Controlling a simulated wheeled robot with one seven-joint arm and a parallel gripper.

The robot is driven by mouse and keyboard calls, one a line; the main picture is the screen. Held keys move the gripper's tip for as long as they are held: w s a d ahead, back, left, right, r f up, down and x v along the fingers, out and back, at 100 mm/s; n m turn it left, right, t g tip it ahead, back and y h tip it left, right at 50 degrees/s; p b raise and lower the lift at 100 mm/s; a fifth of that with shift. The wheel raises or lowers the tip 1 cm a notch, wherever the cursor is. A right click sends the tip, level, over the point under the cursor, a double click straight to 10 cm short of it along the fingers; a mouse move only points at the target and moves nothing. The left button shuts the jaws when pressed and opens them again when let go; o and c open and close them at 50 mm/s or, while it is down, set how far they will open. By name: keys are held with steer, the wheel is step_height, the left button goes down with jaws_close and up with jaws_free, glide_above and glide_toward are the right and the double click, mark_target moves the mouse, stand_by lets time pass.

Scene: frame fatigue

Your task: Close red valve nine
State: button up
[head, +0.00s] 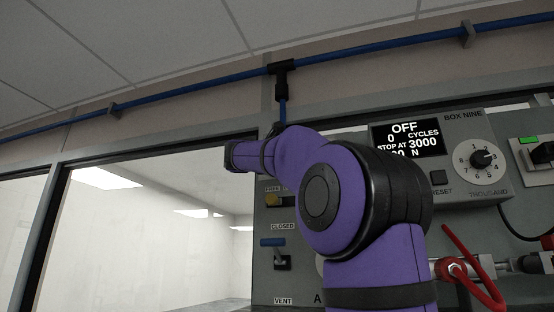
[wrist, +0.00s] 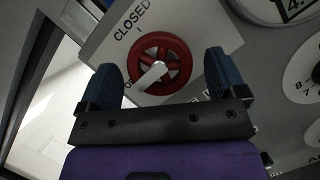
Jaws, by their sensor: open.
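A red round valve wheel (wrist: 178,51) with a pale pointer bar (wrist: 151,77) sits on a light grey plate (wrist: 101,47). The plate carries the word CLOSED above the wheel. The pointer's outer end lies at the lower left, by a second label that is mostly hidden. My gripper (wrist: 160,66) is open, with one blue finger on each side of the wheel's lower part in the picture. I cannot tell whether the fingers touch it. In the head view my purple arm covers part of the panel, and neither the wheel nor the fingers can be made out.
Box nine (head: 471,128) has a display reading OFF, 0 cycles, and a dial (head: 485,159). A blue-handled lever (head: 273,242) and a yellow knob (head: 273,201) are left of my arm. A red bent handle (head: 484,285) is at lower right. Gauges (wrist: 301,68) border the wheel's plate.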

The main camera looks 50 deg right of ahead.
steer(key=shift+w+d+r, duration=0.1)
steer(key=shift+d+r, duration=0.1)
steer(key=shift+d, duration=0.35)
steer(key=c, duration=0.9)
